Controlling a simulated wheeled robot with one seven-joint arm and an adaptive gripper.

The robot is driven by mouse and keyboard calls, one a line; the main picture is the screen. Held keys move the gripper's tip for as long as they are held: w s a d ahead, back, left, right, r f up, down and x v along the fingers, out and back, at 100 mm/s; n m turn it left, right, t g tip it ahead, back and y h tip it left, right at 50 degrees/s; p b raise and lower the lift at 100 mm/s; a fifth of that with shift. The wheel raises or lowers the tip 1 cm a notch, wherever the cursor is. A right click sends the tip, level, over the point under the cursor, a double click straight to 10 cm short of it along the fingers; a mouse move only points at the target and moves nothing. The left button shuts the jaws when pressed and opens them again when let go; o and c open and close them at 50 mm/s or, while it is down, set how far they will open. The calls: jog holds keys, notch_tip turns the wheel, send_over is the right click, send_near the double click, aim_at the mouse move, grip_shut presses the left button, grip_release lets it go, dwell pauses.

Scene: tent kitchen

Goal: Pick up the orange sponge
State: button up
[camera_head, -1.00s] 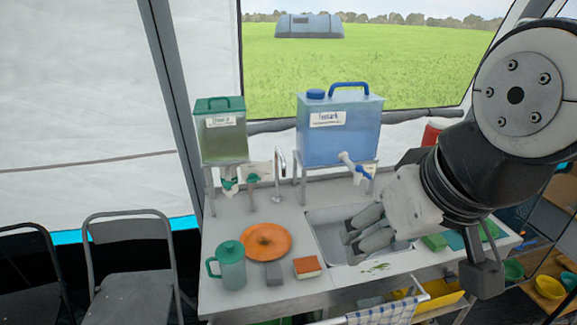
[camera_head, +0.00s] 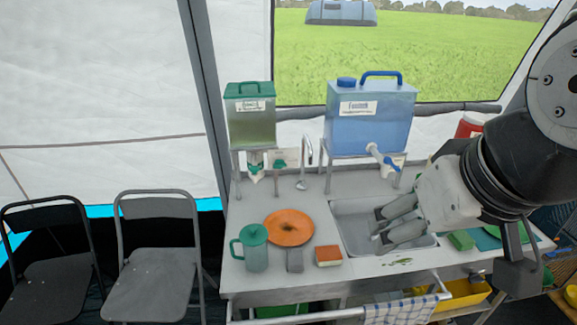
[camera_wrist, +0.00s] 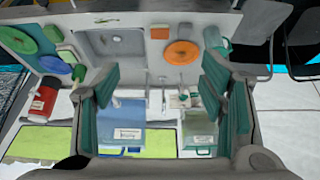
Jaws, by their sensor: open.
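The orange sponge (camera_head: 328,257) is a small block with an orange-red top and a pale side. It lies on the counter in front of the sink's left side, right of a small grey block. It also shows near the top of the wrist view (camera_wrist: 162,22). My gripper (camera_head: 383,228) appears over the sink in the head view, right of and apart from the sponge. Its fingers are spread with nothing between them. In the wrist view my gripper (camera_wrist: 160,92) shows its teal-padded fingers wide apart at left and right.
An orange plate (camera_head: 289,228), a teal mug (camera_head: 252,249) and the grey block (camera_head: 295,260) stand near the sponge. The sink (camera_head: 352,212), a tap (camera_head: 304,165), a blue water tank (camera_head: 370,115) and a green tank (camera_head: 250,118) are behind. A green sponge (camera_head: 461,240) lies right of the sink.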

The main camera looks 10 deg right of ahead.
jog(key=shift+o, duration=0.5)
jog(key=m+g+b, duration=0.1)
jog(key=m+g, duration=0.5)
jog(key=m, duration=1.2)
send_over(329, 252)
notch_tip(329, 252, down, 27)
jog(key=f, duration=0.5)
jog(key=f+p, duration=0.1)
jog(key=f, duration=0.2)
jog(key=shift+s+d, duration=0.1)
jog(key=shift+d, duration=0.2)
jog(key=shift+a+f+p, duration=0.2)
jog(key=shift+f+p, duration=0.1)
jog(key=shift+f, duration=1.15)
jog(key=shift+a+f+p, duration=0.15)
jog(key=shift+f+p, duration=0.15)
jog(key=shift+f, duration=1.15)
